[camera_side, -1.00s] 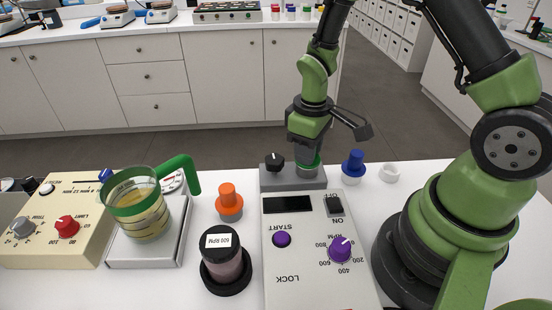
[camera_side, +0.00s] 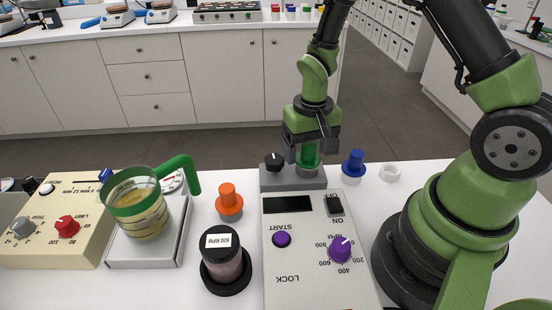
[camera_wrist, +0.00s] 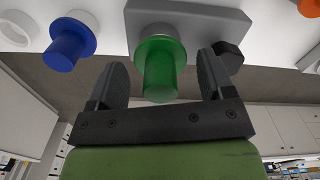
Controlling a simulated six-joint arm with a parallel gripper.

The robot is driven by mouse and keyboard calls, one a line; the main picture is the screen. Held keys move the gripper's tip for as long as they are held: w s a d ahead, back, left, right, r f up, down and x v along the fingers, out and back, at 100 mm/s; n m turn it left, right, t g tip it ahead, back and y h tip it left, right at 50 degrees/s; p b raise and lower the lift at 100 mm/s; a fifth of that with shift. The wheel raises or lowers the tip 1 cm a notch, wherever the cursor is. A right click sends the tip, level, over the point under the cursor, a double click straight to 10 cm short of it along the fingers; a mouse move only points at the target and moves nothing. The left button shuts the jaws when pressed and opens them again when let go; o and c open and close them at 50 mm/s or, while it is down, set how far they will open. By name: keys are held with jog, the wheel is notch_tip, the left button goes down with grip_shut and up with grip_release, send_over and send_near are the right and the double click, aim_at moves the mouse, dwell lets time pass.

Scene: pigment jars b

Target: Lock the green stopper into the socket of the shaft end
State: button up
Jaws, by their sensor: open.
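The green stopper (camera_side: 308,157) stands upright at the right end of the grey block (camera_side: 288,182) at the back of the control box. In the wrist view the green stopper (camera_wrist: 160,74) rises from a pale collar on the grey block (camera_wrist: 205,22). Its seat is too small to tell whether it is locked. My gripper (camera_side: 311,142) is just above and around the stopper's top. In the wrist view my gripper (camera_wrist: 163,66) is open, with one finger on each side of the stopper and a visible gap to both.
A black knob (camera_side: 274,161) is on the block's left end, close to one finger. A blue stopper (camera_side: 353,163) and white ring (camera_side: 389,173) stand right. An orange stopper (camera_side: 229,198), a labelled jar (camera_side: 222,262) and a green-rimmed beaker (camera_side: 146,212) stand left.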

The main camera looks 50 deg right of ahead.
notch_tip(320, 180, up, 10)
jog(key=shift+f, duration=0.1)
jog(key=s+a+r+n+t+y, duration=0.1)
jog(key=s+a+r+t, duration=0.2)
jog(key=s+r, duration=0.3)
jog(key=s+a+r+n+t+y, duration=0.1)
jog(key=s+a+r+t, duration=0.2)
jog(key=s+r, duration=0.4)
jog(key=shift+r+t, duration=0.6)
jog(key=shift+r, duration=0.05)
